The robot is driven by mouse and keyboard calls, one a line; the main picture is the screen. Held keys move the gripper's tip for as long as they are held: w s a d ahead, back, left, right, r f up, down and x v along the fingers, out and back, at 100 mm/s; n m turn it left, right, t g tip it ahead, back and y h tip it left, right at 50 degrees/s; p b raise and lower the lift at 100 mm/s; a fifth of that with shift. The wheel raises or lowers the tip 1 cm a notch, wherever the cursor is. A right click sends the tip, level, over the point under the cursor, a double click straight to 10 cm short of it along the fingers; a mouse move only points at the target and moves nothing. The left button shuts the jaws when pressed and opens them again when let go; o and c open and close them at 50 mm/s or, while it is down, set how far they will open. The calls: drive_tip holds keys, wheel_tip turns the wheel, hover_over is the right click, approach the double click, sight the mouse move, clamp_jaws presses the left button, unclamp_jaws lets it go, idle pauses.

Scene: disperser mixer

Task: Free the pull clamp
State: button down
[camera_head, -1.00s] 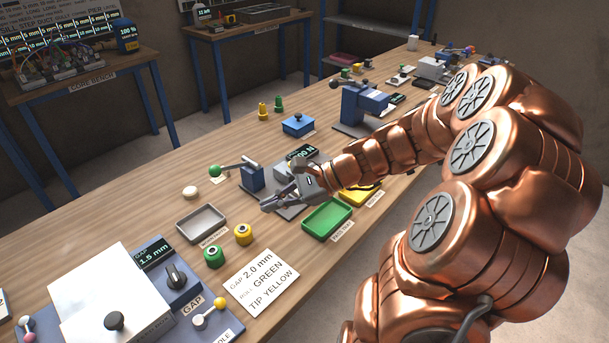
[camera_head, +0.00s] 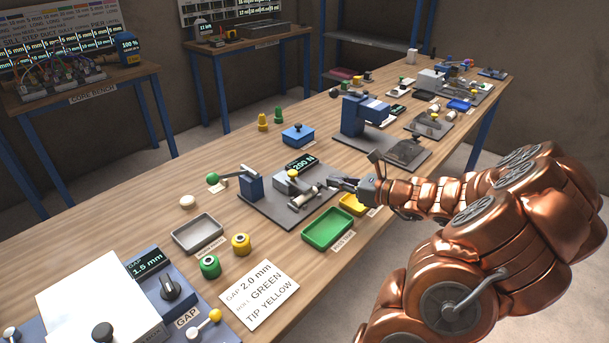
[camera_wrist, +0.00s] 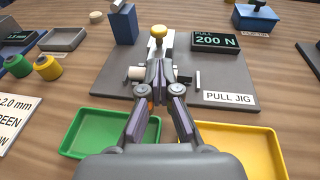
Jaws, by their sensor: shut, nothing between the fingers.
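The pull jig (camera_head: 268,212) is a grey plate on the bench, labelled "PULL JIG" in the wrist view (camera_wrist: 210,97). On it stands a pale clamp block with a yellow knob (camera_head: 293,173), also in the wrist view (camera_wrist: 159,31). A small pale cylinder (camera_wrist: 135,73) lies in front of the block. My gripper (camera_head: 334,182) is shut and empty, right of the clamp in the head view. In the wrist view its fingertips (camera_wrist: 160,68) overlap the clamp's lower part; contact cannot be told.
The display (camera_head: 300,161) reads 200 N. A green tray (camera_head: 327,243) and a yellow tray (camera_head: 353,204) sit along the near edge. A grey tray (camera_head: 198,247), a green spool (camera_head: 209,267) and a yellow spool (camera_head: 241,245) stand left. A blue press (camera_head: 357,118) stands behind.

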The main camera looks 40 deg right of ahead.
sight(305, 184)
drive_tip(key=p+x, duration=0.1)
drive_tip(key=x, duration=0.8)
drive_tip(key=shift+w+a+f+p, duration=0.1)
drive_tip(key=shift+w+a+p, duration=0.05)
drive_tip(key=shift+w+p, duration=0.2)
drive_tip(key=shift+w, duration=0.1)
